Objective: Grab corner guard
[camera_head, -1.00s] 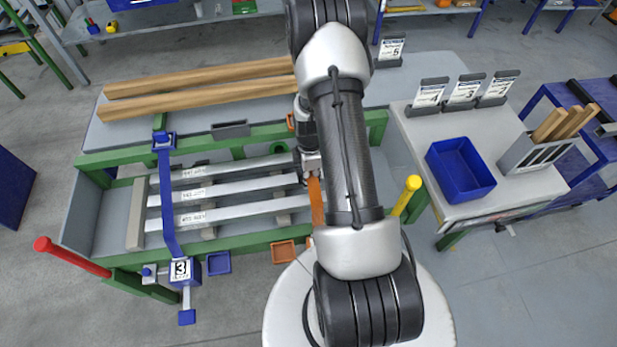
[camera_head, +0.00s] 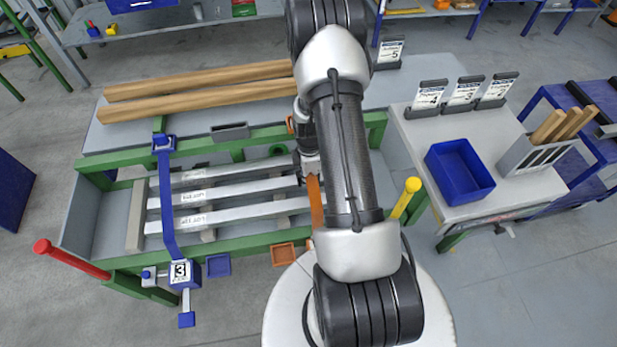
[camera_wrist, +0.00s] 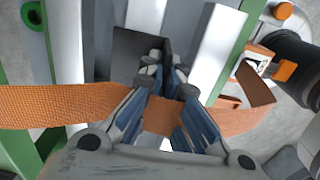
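The corner guard (camera_wrist: 128,46) is a dark grey angled plate in the wrist view, lying by the light steel bars just beyond my fingertips. My gripper (camera_wrist: 167,78) points down at its near edge. The fingers are partly apart, with a gap between them; the near edge lies at the tips, and I cannot tell if they touch it. An orange strap (camera_wrist: 60,104) passes across below the fingers and shows through the gap. In the head view my arm hides the guard; my gripper (camera_head: 308,172) is partly visible at the bars' right ends.
Steel bars (camera_head: 235,187) lie in the green-framed runout table (camera_head: 215,247). A blue strap (camera_head: 166,205) crosses their left end. Two wooden beams (camera_head: 200,92) lie behind. A blue bin (camera_head: 460,170) stands on the right side table. A yellow-topped post (camera_head: 406,196) stands near my arm.

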